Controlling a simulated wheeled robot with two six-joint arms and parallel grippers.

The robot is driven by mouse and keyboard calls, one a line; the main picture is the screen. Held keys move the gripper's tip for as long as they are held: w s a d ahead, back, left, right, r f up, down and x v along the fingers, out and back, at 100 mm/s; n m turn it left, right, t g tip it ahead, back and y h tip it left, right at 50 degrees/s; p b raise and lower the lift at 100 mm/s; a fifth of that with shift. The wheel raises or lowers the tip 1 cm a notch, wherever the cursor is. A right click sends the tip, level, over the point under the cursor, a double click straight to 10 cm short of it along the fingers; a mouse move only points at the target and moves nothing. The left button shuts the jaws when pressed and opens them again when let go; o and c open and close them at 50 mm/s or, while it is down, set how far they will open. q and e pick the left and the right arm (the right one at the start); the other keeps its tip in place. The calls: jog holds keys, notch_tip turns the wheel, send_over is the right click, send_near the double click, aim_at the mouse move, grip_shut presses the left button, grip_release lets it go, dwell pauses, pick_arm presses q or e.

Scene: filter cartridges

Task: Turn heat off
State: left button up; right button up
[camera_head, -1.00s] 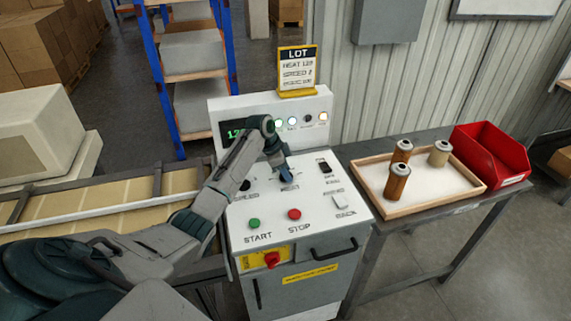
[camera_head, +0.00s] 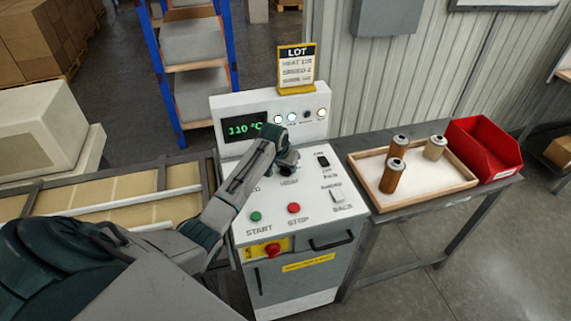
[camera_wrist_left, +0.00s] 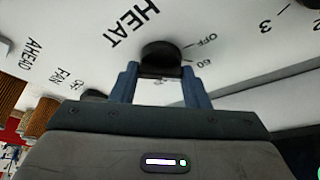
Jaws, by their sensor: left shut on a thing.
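The black heat knob (camera_wrist_left: 160,53) sits beside the printed word HEAT in the left wrist view, with the OFF and 60 marks close to its edge. Where its pointer stands is not clear. My left gripper (camera_wrist_left: 161,72) is shut on the knob, a blue finger on each side. In the head view the left gripper (camera_head: 287,163) is over the white control panel (camera_head: 310,192) and hides the knob. The green display (camera_head: 244,127) reads 110 °C. My right gripper is not in view.
The green START button (camera_head: 256,216) and red STOP button (camera_head: 293,208) are at the panel's front. A black FAN switch (camera_head: 322,160) is right of my gripper. A wooden tray (camera_head: 432,195) with three cartridges and a red bin (camera_head: 486,150) stand on the right table.

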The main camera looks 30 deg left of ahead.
pick_arm(q)
jog(key=n, duration=0.2)
jog(key=n+y, duration=0.1)
jog(key=n, duration=0.1)
jog(key=n+y, duration=0.1)
jog(key=n, duration=0.1)
jog(key=shift+w+r+n+g, duration=0.2)
jog(key=shift+r+n+g, duration=0.1)
jog(key=shift+g, duration=0.1)
jog(key=shift+y, duration=0.3)
jog(key=o, duration=0.9)
jog(key=shift+o, duration=0.4)
jog(key=shift+s+f, duration=0.1)
jog(key=shift+f, duration=0.05)
